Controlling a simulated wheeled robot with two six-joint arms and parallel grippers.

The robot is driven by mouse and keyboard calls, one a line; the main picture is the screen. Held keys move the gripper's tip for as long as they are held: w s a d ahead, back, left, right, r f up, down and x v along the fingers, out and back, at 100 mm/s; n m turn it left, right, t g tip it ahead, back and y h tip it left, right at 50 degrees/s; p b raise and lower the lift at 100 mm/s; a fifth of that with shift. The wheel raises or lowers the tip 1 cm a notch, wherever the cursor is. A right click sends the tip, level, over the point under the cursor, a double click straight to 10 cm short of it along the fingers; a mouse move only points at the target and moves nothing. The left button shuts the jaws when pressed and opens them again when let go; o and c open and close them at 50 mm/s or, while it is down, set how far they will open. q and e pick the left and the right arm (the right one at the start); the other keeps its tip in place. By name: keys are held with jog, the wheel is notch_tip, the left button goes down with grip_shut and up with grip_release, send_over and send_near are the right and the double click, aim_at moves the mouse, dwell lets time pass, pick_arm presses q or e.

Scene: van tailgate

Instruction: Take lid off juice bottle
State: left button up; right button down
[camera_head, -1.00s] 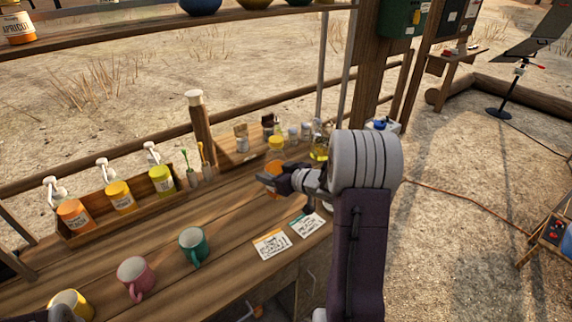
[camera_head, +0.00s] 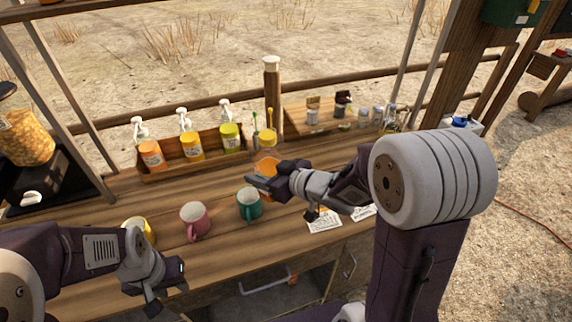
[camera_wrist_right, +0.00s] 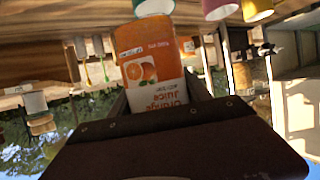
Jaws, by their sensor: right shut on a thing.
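The orange juice bottle (camera_head: 266,164) has a yellow-orange lid (camera_head: 267,137) on top and stands roughly upright behind the green mug (camera_head: 249,204). My right gripper (camera_head: 262,181) is shut on the bottle's body, below the lid. In the right wrist view the bottle (camera_wrist_right: 150,62) appears upside down, with its orange label facing the camera; its lid is hidden behind my gripper there. My left gripper (camera_head: 168,284) is at the front left of the bench, empty, with its fingers apart. It is well away from the bottle.
A pink mug (camera_head: 195,219) and a yellow mug (camera_head: 139,231) stand left of the green mug. A wooden rack (camera_head: 160,170) of pump bottles is behind them. Cards (camera_head: 323,221) lie at the right front. Small jars and bottles stand at the back right.

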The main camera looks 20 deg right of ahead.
jog(key=shift+n+y, duration=0.4)
jog(key=shift+y, duration=0.1)
jog(key=a, duration=0.3)
jog(key=s+a, duration=0.1)
jog(key=shift+a+r, duration=0.3)
jog(key=shift+a, duration=0.05)
jog(key=shift+s+f, duration=0.1)
